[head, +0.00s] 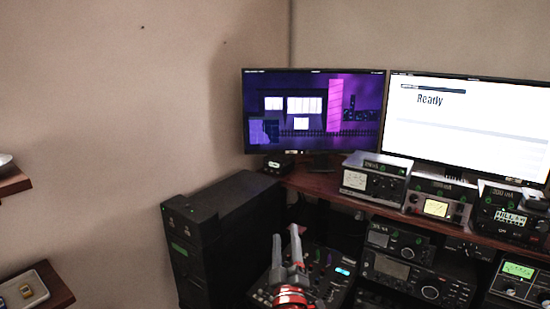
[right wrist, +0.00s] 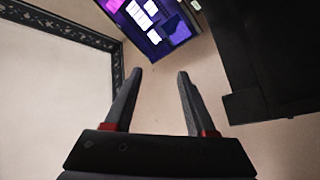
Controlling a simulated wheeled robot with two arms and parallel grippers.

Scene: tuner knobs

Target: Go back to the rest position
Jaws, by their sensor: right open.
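My right gripper (head: 286,248) is in the lower middle of the head view, grey fingers pointing up with a red part below them. It is in front of a dark control panel with knobs (head: 325,262) in that picture. In the right wrist view my right gripper (right wrist: 160,78) has its two fingers apart with nothing between them. My left gripper is not in view.
A black cabinet (head: 225,235) stands left of the gripper. Two monitors (head: 313,110) and several radio units (head: 372,182) fill the desk at right. Wooden shelves (head: 45,292) are at the far left. The wall (head: 130,100) at upper left is bare.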

